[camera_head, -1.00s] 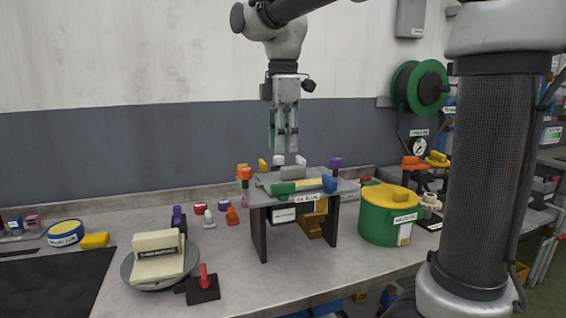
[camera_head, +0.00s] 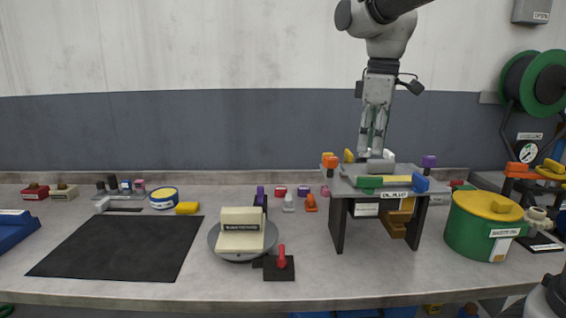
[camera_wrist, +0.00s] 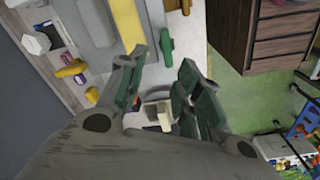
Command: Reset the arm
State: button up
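My gripper (camera_head: 372,152) points down above the back of the small raised grey stand (camera_head: 338,225) in the head view. In the wrist view my gripper's (camera_wrist: 166,66) two green-padded fingertips are apart, with nothing held between them. On the stand lie a grey block, a green and yellow piece (camera_head: 385,182) and a blue piece (camera_head: 420,184). I cannot tell from the head view how far the fingertips are above the stand.
A round grey turntable (camera_head: 216,243) carries a cream block (camera_head: 240,228). A red lever (camera_head: 282,258) stands in front. A green pot with a yellow lid (camera_head: 487,208) is right of the stand. A black mat (camera_head: 115,248) lies clear at left.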

jog(key=s+d+f+m+t, duration=0.2)
jog(key=s+d+f+m, duration=0.2)
jog(key=s, duration=0.5)
jog(key=s+d+f+m+t, duration=0.1)
jog(key=s+d+f+m, duration=0.3)
jog(key=s+d+m, duration=0.4)
jog(key=s+d, duration=0.2)
jog(key=d, duration=0.1)
jog(key=shift+s+f+t, duration=0.25)
jog(key=shift+f+t, duration=0.15)
